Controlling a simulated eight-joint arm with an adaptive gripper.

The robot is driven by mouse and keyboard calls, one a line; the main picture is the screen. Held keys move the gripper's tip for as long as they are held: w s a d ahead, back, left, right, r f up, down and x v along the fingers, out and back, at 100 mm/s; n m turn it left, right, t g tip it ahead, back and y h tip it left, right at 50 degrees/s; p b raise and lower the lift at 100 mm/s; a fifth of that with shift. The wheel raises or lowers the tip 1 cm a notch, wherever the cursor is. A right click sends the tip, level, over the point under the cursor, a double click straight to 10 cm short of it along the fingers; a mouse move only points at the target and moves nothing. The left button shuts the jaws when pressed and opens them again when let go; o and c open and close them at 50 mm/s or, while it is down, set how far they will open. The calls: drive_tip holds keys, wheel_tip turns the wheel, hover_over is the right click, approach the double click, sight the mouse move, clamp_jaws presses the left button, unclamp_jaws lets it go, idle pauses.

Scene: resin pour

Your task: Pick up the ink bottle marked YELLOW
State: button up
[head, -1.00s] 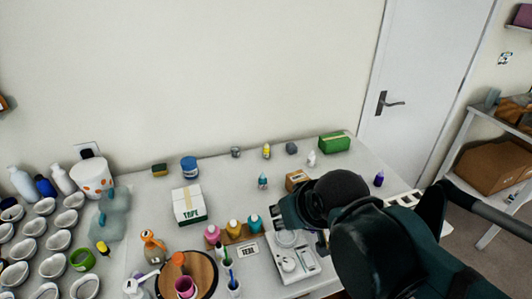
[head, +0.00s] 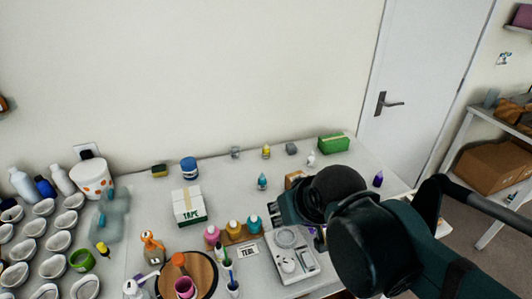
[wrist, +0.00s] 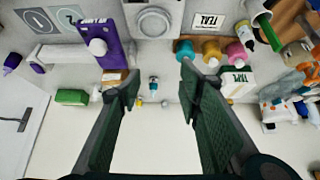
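A small yellow bottle (head: 266,152) stands upright near the back edge of the table in the head view. It also shows, small, between my fingers in the wrist view (wrist: 140,102). A second small yellow bottle with a dark part (head: 103,249) is at the left, by a green ring. I cannot read the marking on either. My gripper (head: 283,208) is above the table's right half, apart from both bottles.
A teal bottle (head: 262,181) stands in front of the far yellow bottle. A grey cube (head: 291,148) and white bottle (head: 311,159) are to its right. A tape box (head: 188,206), a row of pots (head: 234,228) and a scale (head: 290,258) stand nearer.

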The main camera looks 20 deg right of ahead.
drive_tip(key=w+d+r+m+p, duration=0.15)
drive_tip(key=w+r+p, duration=0.3)
drive_tip(key=w, duration=0.65)
drive_tip(key=m+g+h+p, duration=0.2)
drive_tip(key=m+g+p, duration=0.15)
drive_tip(key=p, duration=0.65)
hover_over(266, 150)
drive_tip(key=s+a, duration=0.1)
wheel_tip(266, 150, down, 10)
drive_tip(key=shift+a+m, duration=0.15)
drive_tip(key=shift+m, duration=0.25)
drive_tip(key=shift+t, duration=0.25)
drive_tip(key=shift+x, duration=1.15)
drive_tip(key=shift+f, duration=0.15)
